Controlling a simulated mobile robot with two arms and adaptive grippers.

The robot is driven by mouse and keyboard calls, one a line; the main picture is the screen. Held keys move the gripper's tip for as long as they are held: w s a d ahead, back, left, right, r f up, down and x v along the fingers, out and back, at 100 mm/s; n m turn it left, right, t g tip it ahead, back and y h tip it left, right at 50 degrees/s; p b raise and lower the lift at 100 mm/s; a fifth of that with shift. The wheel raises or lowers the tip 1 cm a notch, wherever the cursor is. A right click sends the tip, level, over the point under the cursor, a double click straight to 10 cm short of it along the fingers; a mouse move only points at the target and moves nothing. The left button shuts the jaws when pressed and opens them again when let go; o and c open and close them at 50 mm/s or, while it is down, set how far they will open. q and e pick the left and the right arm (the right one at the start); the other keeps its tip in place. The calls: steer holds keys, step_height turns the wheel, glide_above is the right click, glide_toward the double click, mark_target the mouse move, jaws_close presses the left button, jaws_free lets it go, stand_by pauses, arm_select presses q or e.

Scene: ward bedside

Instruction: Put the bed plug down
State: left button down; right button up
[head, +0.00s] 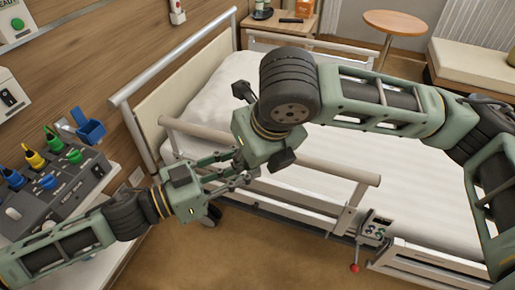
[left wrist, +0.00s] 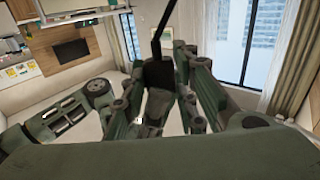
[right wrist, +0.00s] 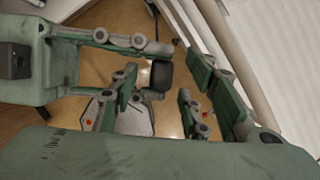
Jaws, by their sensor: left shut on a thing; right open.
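The bed plug is a black block between my left gripper's fingers in the left wrist view (left wrist: 158,75), with what looks like a dark cord running up from it. It also shows in the right wrist view (right wrist: 161,76), at the left gripper's fingertips. My left gripper (head: 236,170) is shut on it, held in the air beside the bed (head: 330,165). My right gripper (right wrist: 158,70) is open, its fingers reaching to either side of the plug; I cannot tell whether they touch it. In the head view the grippers meet and the plug is hidden among the fingers.
A side rail (head: 280,158) and a control box with a red knob (head: 376,228) are on the bed's near side. A counter with a grey device (head: 60,190) and a blue holder (head: 88,127) stands at left. Brown floor (head: 270,255) is clear in front.

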steer(key=shift+w+a+f, duration=0.1)
steer(key=shift+w+f, duration=0.1)
steer(key=shift+f, duration=0.25)
jaws_close()
arm_select(q)
steer(key=c, duration=1.3)
jaws_free()
steer(key=shift+a, duration=0.1)
